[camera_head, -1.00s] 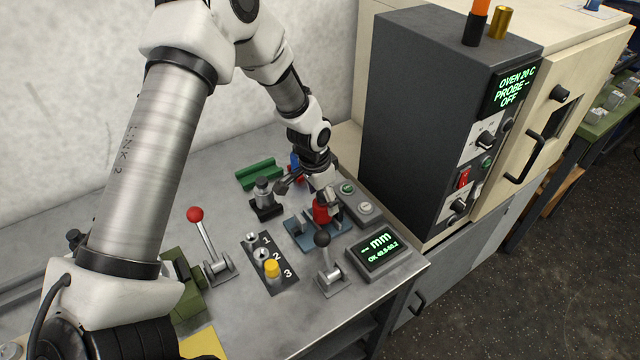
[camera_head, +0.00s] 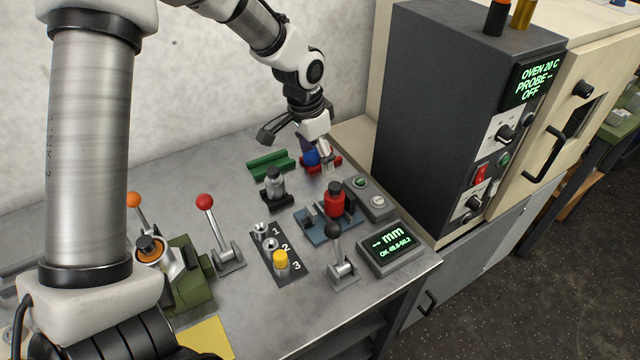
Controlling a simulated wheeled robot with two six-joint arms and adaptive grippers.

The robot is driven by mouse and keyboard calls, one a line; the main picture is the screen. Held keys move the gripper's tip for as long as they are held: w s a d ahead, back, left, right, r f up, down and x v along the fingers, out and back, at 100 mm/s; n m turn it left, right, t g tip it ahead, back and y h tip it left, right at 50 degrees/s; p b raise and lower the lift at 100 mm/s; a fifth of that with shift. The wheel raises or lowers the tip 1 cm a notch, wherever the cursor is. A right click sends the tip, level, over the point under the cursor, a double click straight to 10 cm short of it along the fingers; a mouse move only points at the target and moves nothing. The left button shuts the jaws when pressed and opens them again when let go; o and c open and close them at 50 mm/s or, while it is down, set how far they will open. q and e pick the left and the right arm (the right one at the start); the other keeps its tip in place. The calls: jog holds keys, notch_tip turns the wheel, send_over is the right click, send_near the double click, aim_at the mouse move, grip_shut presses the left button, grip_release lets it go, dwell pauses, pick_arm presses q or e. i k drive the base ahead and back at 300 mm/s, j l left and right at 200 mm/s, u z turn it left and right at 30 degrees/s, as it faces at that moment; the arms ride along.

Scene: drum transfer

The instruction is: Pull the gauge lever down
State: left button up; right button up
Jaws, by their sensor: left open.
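The lever with a black knob (camera_head: 333,230) stands upright on a grey base beside the gauge display (camera_head: 390,243), which reads "-- mm". A red part with a dark top (camera_head: 335,200) sits in the blue gauge fixture (camera_head: 311,226) behind that lever. My left gripper (camera_head: 300,147) is open and empty, behind and above the fixture, with its fingers spread. It is well apart from the black-knobbed lever. My right gripper is not in view.
A red-knobbed lever (camera_head: 206,202), an orange-knobbed lever (camera_head: 134,200) and a numbered rack (camera_head: 292,268) with a yellow-topped part stand to the left. A grey part (camera_head: 274,183) in a black holder is nearby. The dark oven cabinet (camera_head: 440,110) blocks the right.

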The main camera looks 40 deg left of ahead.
aim_at(333, 230)
jog(key=u, duration=0.95)
jog(key=k+l, duration=0.3)
